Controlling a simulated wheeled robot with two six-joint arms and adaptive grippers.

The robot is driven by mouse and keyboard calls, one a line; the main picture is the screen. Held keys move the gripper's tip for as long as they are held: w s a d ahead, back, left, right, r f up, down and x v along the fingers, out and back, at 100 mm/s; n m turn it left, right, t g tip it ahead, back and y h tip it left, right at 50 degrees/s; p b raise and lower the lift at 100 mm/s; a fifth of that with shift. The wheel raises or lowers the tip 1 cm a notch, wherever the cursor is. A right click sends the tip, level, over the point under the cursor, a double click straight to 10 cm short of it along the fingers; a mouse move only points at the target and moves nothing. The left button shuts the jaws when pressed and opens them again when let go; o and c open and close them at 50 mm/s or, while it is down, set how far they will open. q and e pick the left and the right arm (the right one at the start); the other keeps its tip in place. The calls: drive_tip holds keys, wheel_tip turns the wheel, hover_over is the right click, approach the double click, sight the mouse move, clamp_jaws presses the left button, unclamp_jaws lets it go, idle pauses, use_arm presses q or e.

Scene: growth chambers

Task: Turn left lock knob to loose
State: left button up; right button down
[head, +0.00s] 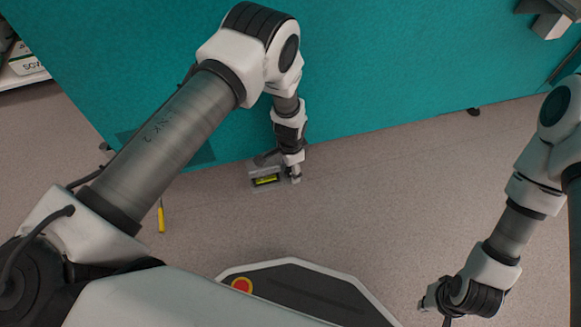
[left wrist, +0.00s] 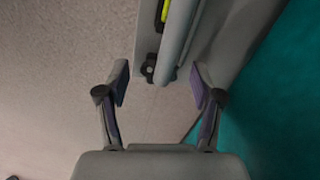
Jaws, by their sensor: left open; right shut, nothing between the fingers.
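A small dark knob (left wrist: 149,69) sits at the end of a grey bar (left wrist: 178,38) in the left wrist view. I take it for the left lock knob; its setting cannot be read. The grey fixture with a yellow-green strip (head: 266,180) shows in the head view low at the teal panel. My left gripper (head: 292,177) is at the right end of this fixture. In the left wrist view my left gripper (left wrist: 160,84) is open, its fingers apart on either side of the knob's line, with no visible contact. My right gripper (head: 447,320) is shut and empty, low at the right.
A large teal panel (head: 400,70) stands behind the fixture. A yellow-handled tool (head: 161,218) is at the left against the floor. The speckled floor (head: 390,200) between my arms is clear. A grey bracket (head: 550,20) juts out at the upper right.

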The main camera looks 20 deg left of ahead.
sight(290, 171)
use_arm(q)
wheel_tip(290, 171, up, 12)
drive_tip(key=shift+f, duration=0.15)
idle(0.5)
